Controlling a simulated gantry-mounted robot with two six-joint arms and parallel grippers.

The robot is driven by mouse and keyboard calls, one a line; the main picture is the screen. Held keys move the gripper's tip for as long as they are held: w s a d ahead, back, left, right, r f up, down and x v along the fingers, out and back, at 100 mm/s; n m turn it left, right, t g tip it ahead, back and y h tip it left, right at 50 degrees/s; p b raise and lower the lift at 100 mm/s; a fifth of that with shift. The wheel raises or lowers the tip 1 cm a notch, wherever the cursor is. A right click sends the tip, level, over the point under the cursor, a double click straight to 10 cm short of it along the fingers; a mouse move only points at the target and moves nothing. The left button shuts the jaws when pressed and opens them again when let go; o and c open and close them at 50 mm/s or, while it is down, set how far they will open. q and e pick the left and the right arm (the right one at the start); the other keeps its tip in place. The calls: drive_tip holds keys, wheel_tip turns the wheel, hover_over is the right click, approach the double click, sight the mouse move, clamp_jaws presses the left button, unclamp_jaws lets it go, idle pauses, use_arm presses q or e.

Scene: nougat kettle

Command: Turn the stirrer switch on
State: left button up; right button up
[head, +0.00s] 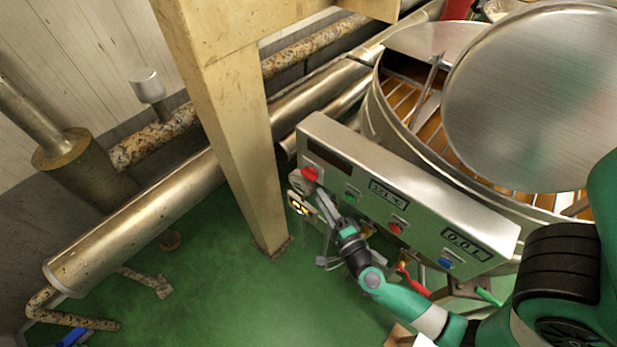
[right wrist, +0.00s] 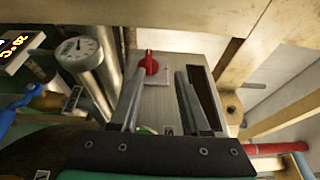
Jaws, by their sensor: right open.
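A red knob (head: 309,173) sits at the left end of the steel control panel (head: 480,228), beside a dark window. In the right wrist view the red knob (right wrist: 149,64) is on a pale plate and shows between the fingertips, beyond them. I cannot read a label that marks it as the stirrer switch. A green knob (head: 351,197), another red knob (head: 396,228) and a blue knob (head: 446,263) are further right on the panel. My right gripper (head: 324,200) is open and empty in front of the panel; its fingers (right wrist: 160,80) are apart from the knob. My left gripper is out of view.
The kettle (head: 378,115) with its raised round lid (head: 535,95) stands behind the panel. A beige post (head: 240,140) rises left of the panel. Pipes run along the wall, and a red valve handle (head: 414,281) sits below the panel. Green floor (head: 220,300) is open in front.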

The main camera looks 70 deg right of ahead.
sight(312, 182)
drive_tip(key=x, duration=0.3)
drive_tip(key=f+x, duration=0.1)
drive_tip(key=x, duration=0.3)
drive_tip(key=d+f+x, duration=0.1)
drive_tip(key=x, duration=0.2)
drive_tip(key=shift+d+b, duration=0.2)
drive_tip(key=shift+b, duration=0.2)
drive_tip(key=shift+s, duration=0.1)
clamp_jaws()
